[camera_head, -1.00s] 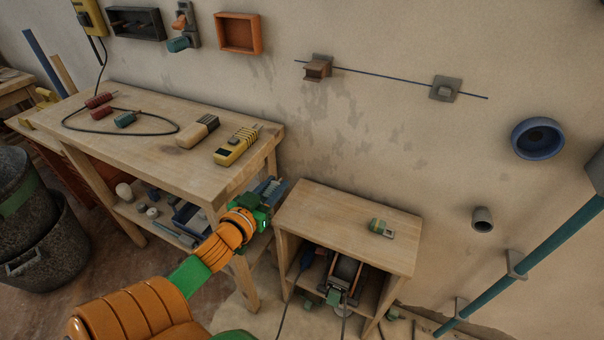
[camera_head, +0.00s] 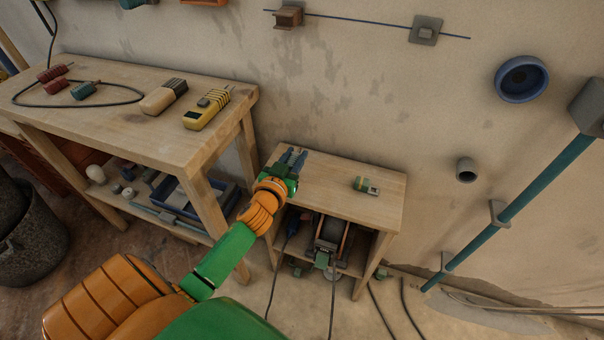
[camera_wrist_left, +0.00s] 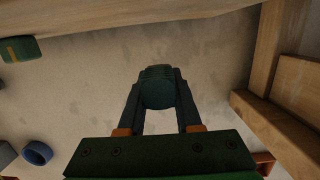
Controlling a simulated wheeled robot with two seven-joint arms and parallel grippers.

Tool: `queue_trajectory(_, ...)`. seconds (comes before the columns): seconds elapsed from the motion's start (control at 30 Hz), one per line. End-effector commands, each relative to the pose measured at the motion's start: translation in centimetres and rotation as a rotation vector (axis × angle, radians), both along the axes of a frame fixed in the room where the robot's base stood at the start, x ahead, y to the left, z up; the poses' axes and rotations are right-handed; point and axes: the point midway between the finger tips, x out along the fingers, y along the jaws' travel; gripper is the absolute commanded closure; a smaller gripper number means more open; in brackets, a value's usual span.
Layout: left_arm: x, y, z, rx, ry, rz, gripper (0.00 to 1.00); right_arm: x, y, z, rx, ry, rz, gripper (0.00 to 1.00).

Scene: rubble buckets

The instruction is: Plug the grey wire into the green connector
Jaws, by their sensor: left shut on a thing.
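My left gripper (camera_head: 294,158) is above the left back part of the small table (camera_head: 315,190). In the left wrist view its fingers are shut on a dark green rounded piece (camera_wrist_left: 157,88); no wire can be made out on it. A small green and pale connector-like block (camera_head: 366,186) lies on the small table, to the right of the gripper and apart from it. Dark grey cables (camera_head: 333,300) hang from the lower shelf to the floor. I cannot tell which one is the grey wire. My right gripper is out of view.
The large workbench (camera_head: 115,108) at left carries a yellow meter (camera_head: 207,108), a tan block (camera_head: 163,97), and red and teal plugs with a black lead. A reel (camera_head: 332,238) sits on the small table's lower shelf. A teal pipe (camera_head: 520,210) runs along the wall at right.

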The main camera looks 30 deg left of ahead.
Motion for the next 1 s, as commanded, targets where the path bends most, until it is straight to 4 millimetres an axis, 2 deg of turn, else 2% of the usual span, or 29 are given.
queue_trajectory(0.17,1.7,-1.1,-3.0,-0.004,-0.001,-0.001,1.00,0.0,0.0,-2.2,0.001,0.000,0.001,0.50)
queue_trajectory(0.27,1.7,-1.0,-4.7,-0.002,0.002,0.001,1.00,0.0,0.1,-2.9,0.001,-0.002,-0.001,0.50)
queue_trajectory(0.67,1.6,-1.0,-5.3,-0.001,0.000,0.000,1.00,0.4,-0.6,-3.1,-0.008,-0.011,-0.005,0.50)
queue_trajectory(0.7,1.6,-1.0,-5.3,0.000,0.000,0.000,0.64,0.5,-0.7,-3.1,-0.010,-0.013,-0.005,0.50)
queue_trajectory(0.8,1.6,-1.0,-5.2,0.000,0.000,0.000,0.37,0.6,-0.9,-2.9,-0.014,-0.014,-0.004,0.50)
queue_trajectory(1.0,1.6,-1.0,-5.2,0.000,0.000,0.000,0.37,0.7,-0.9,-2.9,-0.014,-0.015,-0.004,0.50)
